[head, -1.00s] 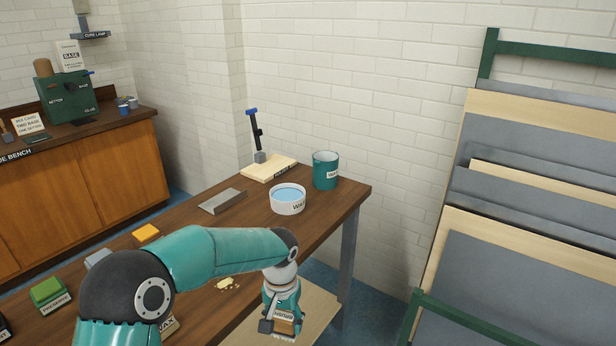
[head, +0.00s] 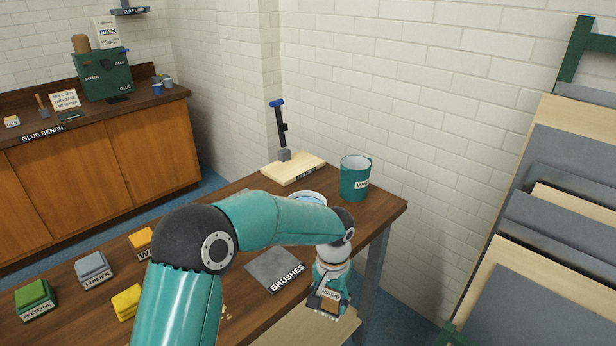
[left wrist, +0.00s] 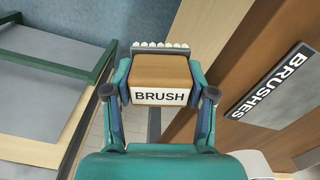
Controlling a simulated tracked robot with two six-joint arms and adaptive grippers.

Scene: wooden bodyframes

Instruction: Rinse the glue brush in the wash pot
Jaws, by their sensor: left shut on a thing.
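My left gripper (head: 327,300) is shut on a brush, a brown block marked BRUSH (left wrist: 160,70) with a row of pale bristle tufts at its far end. It hangs beyond the table's right edge, apart from the tabletop. A teal pot (head: 355,182) stands upright at the table's far right corner; its label, partly readable, starts with WA. A white bowl (head: 312,195) with blue content sits left of it, mostly hidden behind my left arm. The gripper is nearer to me than both vessels. My right gripper is out of view.
A grey BRUSHES mat (head: 278,268) lies by the table edge. A wooden board (head: 290,167) with an upright blue-topped tool stands at the back. Several labelled blocks, including a grey one (head: 93,268), lie front left. A sheet rack (head: 560,200) stands right.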

